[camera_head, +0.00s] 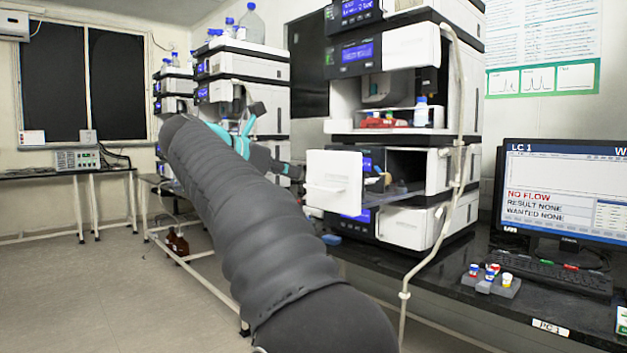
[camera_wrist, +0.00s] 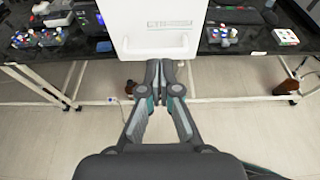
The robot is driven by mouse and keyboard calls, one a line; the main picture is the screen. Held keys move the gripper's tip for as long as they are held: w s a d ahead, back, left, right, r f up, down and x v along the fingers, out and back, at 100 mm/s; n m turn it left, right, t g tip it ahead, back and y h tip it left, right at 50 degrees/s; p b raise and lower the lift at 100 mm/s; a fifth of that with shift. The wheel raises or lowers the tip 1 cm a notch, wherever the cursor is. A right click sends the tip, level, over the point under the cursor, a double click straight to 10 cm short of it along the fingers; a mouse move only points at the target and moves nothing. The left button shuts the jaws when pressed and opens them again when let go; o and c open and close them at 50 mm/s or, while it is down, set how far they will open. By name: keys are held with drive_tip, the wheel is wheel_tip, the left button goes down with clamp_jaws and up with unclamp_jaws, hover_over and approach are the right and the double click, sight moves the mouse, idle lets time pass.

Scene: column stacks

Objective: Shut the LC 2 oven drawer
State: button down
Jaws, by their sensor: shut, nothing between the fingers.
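In the wrist view a white drawer front (camera_wrist: 155,42) with a wide handle recess and a small label, too blurred to read, stands out past the bench edge. My gripper (camera_wrist: 165,66) is shut and empty, its fingertips at the lower edge of this front; I cannot tell if they touch it. In the head view my arm crosses the picture, and my gripper (camera_head: 291,171) shows partly beyond it. The farther stack (camera_head: 243,68) is partly hidden by my arm. The near stack (camera_head: 403,50) has an open drawer with a white front (camera_head: 333,182).
A monitor (camera_head: 565,190) reading LC 1, a keyboard (camera_head: 540,270) and a vial rack (camera_head: 491,281) are on the bench at right. The wrist view shows vial racks on the left (camera_wrist: 38,38) and right (camera_wrist: 219,36). Brown bottles (camera_head: 178,247) stand below the bench. The floor at left is clear.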

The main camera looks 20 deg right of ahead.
sight(331, 183)
drive_tip(key=x, duration=1)
drive_tip(key=shift+s, duration=0.1)
